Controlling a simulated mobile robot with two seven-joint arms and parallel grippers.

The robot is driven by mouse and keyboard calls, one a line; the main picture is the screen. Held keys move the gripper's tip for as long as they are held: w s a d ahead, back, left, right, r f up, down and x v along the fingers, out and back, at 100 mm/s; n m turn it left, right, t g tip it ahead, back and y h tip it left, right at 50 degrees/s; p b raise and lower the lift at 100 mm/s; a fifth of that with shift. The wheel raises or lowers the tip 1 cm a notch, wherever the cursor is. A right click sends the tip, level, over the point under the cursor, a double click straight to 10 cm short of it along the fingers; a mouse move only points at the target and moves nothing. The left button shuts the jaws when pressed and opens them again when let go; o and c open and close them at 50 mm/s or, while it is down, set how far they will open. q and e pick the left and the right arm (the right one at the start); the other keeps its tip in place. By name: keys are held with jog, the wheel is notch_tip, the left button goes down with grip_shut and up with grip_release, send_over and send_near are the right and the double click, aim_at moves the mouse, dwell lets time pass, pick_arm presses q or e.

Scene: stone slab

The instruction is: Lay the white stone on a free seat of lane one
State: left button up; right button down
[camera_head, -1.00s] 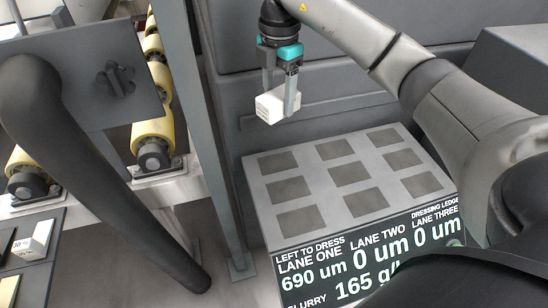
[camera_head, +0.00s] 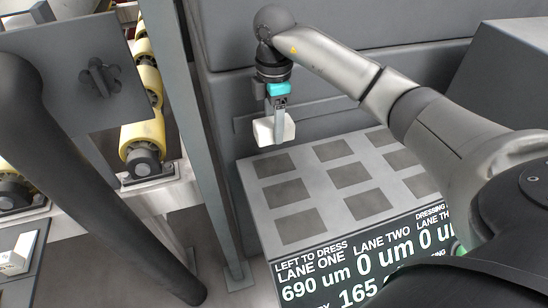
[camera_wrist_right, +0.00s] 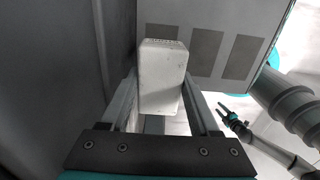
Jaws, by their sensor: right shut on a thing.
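The white stone (camera_head: 264,131) is a pale block held between the fingers of my right gripper (camera_head: 277,138). It hangs in the air by the far left corner of the grey dressing ledge (camera_head: 318,180). In the right wrist view the stone (camera_wrist_right: 162,75) stands between both fingers, with the ledge beyond it. The ledge top has rows of dark square seats. Lane one is labelled at the left, and its column, with a near seat (camera_head: 297,227), shows no stone. A small gripper (camera_wrist_right: 224,111), seemingly my left, shows in the right wrist view; its jaws are too small to judge.
A grey wall (camera_head: 330,70) rises close behind the ledge. A grey post (camera_head: 205,150) stands left of it, with yellow rollers (camera_head: 145,134) beyond. A pale block (camera_head: 14,262) lies on a dark surface at the lower left. A grey box (camera_head: 505,75) stands right.

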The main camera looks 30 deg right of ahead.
jog(key=b, duration=0.2)
send_over(274, 166)
notch_tip(274, 166, down, 5)
jog(key=shift+f, duration=1.65)
pick_arm(q)
jog(key=w+d+r, duration=0.3)
jog(key=w+r, duration=0.1)
jog(key=r, duration=0.1)
jog(key=shift+d+b, duration=0.2)
jog(key=shift+b, duration=0.25)
pick_arm(e)
jog(key=shift+w+f, duration=0.1)
jog(key=shift+f, duration=0.6)
jog(key=shift+f, duration=0.1)
jog(key=shift+c, duration=0.6)
grip_release()
pick_arm(q)
jog(key=shift+r, duration=0.1)
